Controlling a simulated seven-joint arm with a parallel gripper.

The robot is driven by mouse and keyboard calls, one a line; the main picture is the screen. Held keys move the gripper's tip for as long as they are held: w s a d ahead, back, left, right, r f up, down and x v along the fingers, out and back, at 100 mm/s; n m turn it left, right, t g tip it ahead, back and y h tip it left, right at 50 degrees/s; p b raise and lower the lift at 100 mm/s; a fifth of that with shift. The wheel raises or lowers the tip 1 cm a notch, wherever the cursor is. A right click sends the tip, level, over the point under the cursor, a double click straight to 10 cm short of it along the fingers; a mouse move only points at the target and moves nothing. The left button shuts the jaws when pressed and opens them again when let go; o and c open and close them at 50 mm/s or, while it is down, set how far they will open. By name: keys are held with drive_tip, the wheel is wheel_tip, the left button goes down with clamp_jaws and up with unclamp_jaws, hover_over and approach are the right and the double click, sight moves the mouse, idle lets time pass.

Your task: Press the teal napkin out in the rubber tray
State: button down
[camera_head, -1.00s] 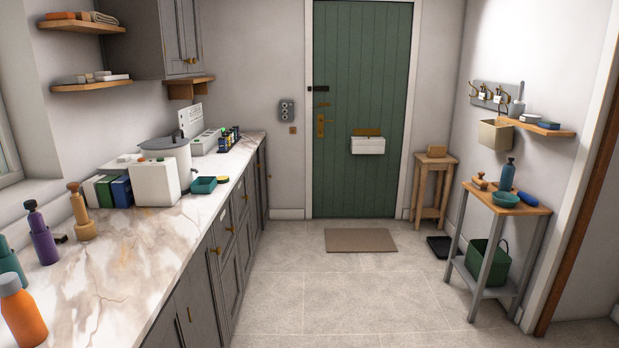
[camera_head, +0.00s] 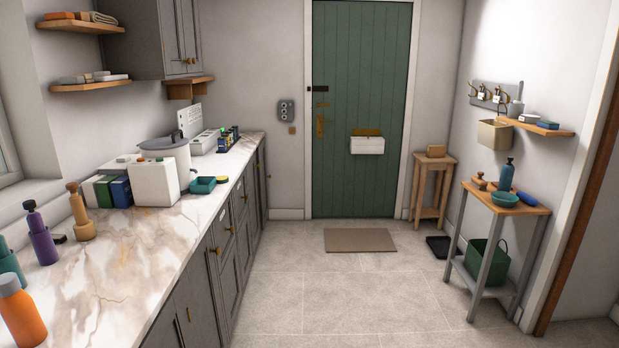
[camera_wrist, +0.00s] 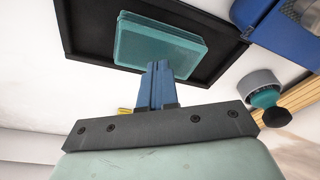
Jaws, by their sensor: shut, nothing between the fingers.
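The teal napkin (camera_wrist: 160,42) shows in the wrist view as a flat, thick rectangular pad. It lies inside the black rubber tray (camera_wrist: 85,30), with bare tray floor around it. My gripper (camera_wrist: 158,70) has blue fingers held together, with nothing between them. The fingertips overlap the napkin's near edge in the picture; I cannot tell whether they touch it. The fingers hide a small part of that edge. My gripper is not in the head view, and I cannot place this tray there for sure.
In the wrist view, a blue object (camera_wrist: 285,35) stands close to the tray's right side, with a grey-and-teal capped item (camera_wrist: 262,90) nearer. Pale surface lies left of the tray. The head view shows a marble counter (camera_head: 130,260) with bottles, and clear floor (camera_head: 340,290).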

drive_tip(key=shift+x, duration=0.8)
idle(0.6)
drive_tip(key=shift+w+d+r, duration=0.1)
drive_tip(key=shift+d+r, duration=0.05)
idle(2.4)
drive_tip(key=a+v, duration=0.1)
drive_tip(key=v, duration=0.6)
drive_tip(key=shift+s+r, duration=0.4)
drive_tip(key=shift+r, duration=0.1)
drive_tip(key=shift+a, duration=0.1)
